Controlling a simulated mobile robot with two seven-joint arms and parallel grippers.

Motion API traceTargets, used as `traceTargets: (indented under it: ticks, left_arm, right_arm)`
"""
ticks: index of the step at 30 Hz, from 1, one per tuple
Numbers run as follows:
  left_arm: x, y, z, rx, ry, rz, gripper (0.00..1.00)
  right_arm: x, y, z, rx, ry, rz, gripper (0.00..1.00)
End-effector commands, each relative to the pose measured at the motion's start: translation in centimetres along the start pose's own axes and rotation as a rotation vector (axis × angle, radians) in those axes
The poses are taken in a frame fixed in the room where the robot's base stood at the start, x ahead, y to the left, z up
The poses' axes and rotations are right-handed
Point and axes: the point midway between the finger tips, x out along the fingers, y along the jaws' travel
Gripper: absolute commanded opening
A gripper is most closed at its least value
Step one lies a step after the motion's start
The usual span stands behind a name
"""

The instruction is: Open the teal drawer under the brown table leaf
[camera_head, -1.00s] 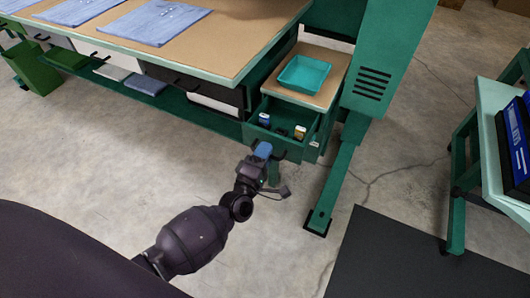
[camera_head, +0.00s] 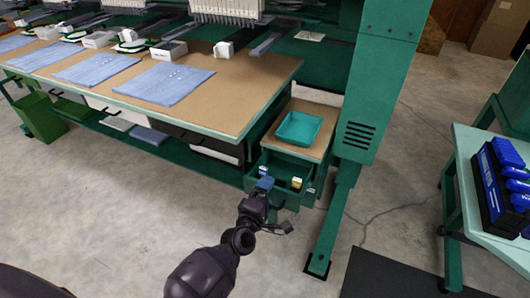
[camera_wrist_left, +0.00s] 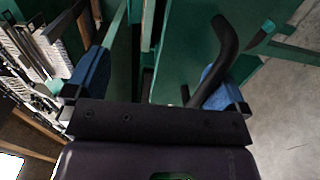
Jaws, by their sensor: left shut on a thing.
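The teal drawer (camera_head: 292,198) is pulled partly out under the brown table leaf (camera_head: 315,147), and its inside shows from above. Small bottles stand in it, one with a yellow top (camera_head: 296,183). My left gripper (camera_head: 265,184) is at the drawer's front, with blue fingertips. In the left wrist view the black bar handle (camera_wrist_left: 226,45) runs by the right fingertip, in front of the green drawer front. The left gripper (camera_wrist_left: 155,85) is shut on the handle, though the exact contact is partly hidden. My right gripper is not in view.
A teal tray (camera_head: 299,129) sits on the leaf. A green machine post (camera_head: 340,205) with a foot stands just right of the drawer. A long worktable (camera_head: 225,100) with blue cloths is at left. A pale table (camera_head: 470,150) with blue items is at right. Floor before the drawer is bare.

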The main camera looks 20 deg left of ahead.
Motion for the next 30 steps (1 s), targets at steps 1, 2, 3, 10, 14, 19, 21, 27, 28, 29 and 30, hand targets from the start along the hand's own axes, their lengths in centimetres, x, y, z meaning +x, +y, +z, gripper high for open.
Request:
traceTargets:
  ticks: [1,2,3,10,14,19,21,27,28,29,30]
  left_arm:
    - [1.3,13.6,-0.4,-0.002,0.019,0.238,0.81]
    - [1.3,14.2,-0.4,0.0,0.018,0.238,0.81]
    - [1.2,14.8,-0.5,0.001,0.019,0.237,0.81]
    - [1.1,17.0,-0.5,0.003,0.019,0.23,0.81]
    - [1.1,17.3,-0.5,0.004,0.017,0.226,0.81]
    - [1.1,17.2,-0.5,0.004,0.016,0.223,0.81]
    - [1.1,17.2,-0.4,0.003,0.015,0.223,0.81]
    - [0.1,2.0,-0.2,0.015,0.002,-0.08,0.81]
    - [-0.1,2.0,-0.2,0.015,0.001,-0.08,0.81]
    - [-0.2,1.9,-0.2,0.014,0.001,-0.081,0.81]
    - [-0.5,1.7,-0.2,0.014,0.001,-0.082,0.81]
  right_arm:
    - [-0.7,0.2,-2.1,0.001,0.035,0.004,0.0]
    - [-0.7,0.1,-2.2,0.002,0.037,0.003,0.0]
    - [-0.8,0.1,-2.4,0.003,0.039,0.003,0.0]
    - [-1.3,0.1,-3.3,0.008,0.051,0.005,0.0]
    - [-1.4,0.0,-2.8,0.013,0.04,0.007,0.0]
    - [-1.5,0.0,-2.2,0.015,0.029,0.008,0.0]
    - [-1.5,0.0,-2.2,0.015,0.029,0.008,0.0]
    - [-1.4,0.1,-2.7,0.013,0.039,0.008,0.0]
    - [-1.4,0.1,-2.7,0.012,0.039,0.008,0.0]
    - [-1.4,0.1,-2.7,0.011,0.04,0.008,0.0]
    - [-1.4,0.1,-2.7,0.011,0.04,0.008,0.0]
